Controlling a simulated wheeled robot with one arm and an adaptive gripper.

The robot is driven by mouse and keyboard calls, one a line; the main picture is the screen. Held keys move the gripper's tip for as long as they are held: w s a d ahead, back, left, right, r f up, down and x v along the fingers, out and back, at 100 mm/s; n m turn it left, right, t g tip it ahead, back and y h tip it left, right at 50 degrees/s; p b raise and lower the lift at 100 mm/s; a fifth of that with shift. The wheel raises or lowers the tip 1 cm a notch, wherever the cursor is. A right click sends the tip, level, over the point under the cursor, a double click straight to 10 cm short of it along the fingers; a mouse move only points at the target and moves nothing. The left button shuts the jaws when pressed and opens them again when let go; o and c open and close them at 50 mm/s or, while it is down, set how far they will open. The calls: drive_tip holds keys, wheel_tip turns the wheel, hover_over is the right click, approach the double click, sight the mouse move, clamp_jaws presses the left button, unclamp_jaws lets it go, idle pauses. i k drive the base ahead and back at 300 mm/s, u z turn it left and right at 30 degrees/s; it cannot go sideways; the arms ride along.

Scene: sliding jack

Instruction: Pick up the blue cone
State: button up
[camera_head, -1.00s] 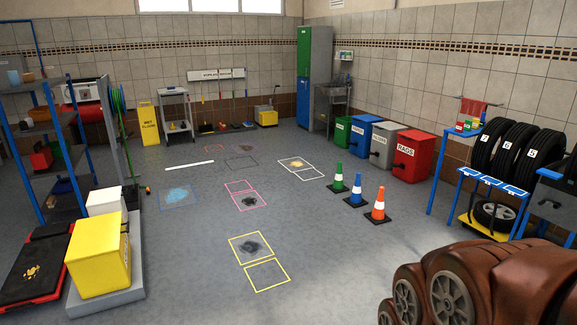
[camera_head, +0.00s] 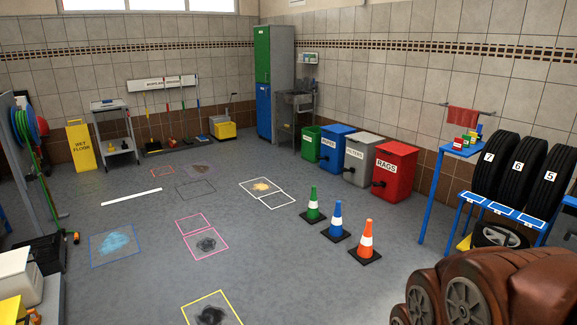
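The blue cone (camera_head: 337,222) stands upright on the grey floor, with a white band and a dark base. It is the middle one in a row of 3 cones. A green cone (camera_head: 313,206) stands to its left and a little farther back. An orange cone (camera_head: 365,243) stands to its right and nearer. My gripper does not show in the head view.
Red (camera_head: 396,170), grey (camera_head: 363,158), blue (camera_head: 335,147) and green (camera_head: 308,142) bins line the wall behind the cones. A blue tyre stand (camera_head: 501,211) is at right. A brown wheeled object (camera_head: 495,285) fills the lower right. Floor left of the cones is open, with painted squares (camera_head: 200,240).

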sight(335, 233)
drive_tip(key=z, duration=0.15)
drive_tip(key=i, duration=4.45)
drive_tip(key=u, duration=0.15)
